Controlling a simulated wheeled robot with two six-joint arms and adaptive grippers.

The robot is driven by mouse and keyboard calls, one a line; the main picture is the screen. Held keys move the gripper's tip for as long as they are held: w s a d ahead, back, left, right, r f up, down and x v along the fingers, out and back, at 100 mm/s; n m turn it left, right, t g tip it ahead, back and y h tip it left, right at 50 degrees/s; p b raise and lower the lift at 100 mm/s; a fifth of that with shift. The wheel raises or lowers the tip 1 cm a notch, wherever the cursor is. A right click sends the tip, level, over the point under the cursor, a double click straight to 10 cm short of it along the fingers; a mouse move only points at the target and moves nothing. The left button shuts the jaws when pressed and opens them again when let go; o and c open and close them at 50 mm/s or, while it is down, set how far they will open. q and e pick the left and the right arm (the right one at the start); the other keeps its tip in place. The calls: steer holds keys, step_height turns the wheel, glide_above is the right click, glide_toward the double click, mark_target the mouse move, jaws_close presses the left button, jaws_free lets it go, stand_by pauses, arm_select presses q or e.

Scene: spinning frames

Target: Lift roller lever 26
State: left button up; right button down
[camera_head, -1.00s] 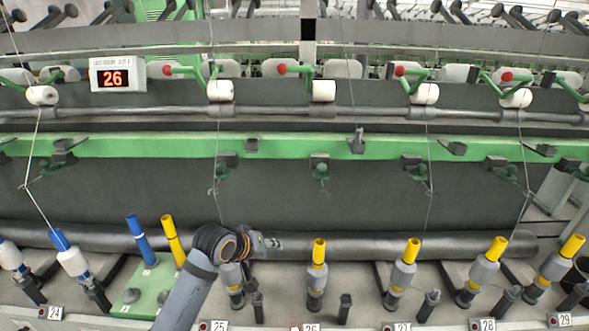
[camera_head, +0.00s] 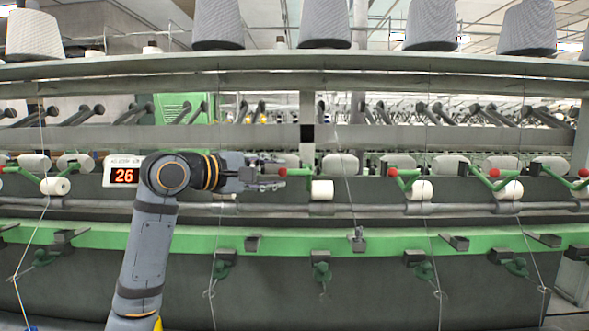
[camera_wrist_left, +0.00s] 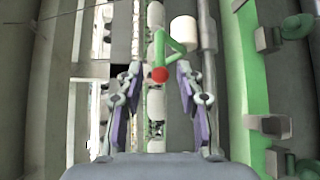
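Roller lever 26 is a green lever with a red ball (camera_head: 282,172), just left of a white roller (camera_head: 321,190) in the head view. In the left wrist view the red ball (camera_wrist_left: 160,75) and green arm (camera_wrist_left: 159,48) show ahead, with the white roller (camera_wrist_left: 184,29) beyond. My left gripper (camera_head: 272,180) reaches rightward to the ball. In the left wrist view its fingers (camera_wrist_left: 159,88) are spread, one on each side of the ball, with gaps between. Whether the ball lies fully between the tips is hard to tell. My right gripper is not in view.
A display (camera_head: 124,175) reading 26 hangs left of my forearm. More red-ball levers (camera_head: 392,172) and white rollers (camera_head: 419,190) continue rightward. A green rail (camera_head: 400,239) runs below. Grey bobbins (camera_head: 325,24) stand on the shelf above. Thin yarns hang down between stations.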

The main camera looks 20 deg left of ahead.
mark_target(292, 172)
arm_select(q)
steer(key=p+x, duration=0.1)
steer(key=x, duration=0.5)
steer(key=shift+w+d+p, duration=0.15)
steer(key=shift+p, duration=0.15)
steer(key=shift+w+d, duration=0.1)
steer(key=shift+w, duration=0.1)
steer(key=shift+c, duration=1)
jaws_close()
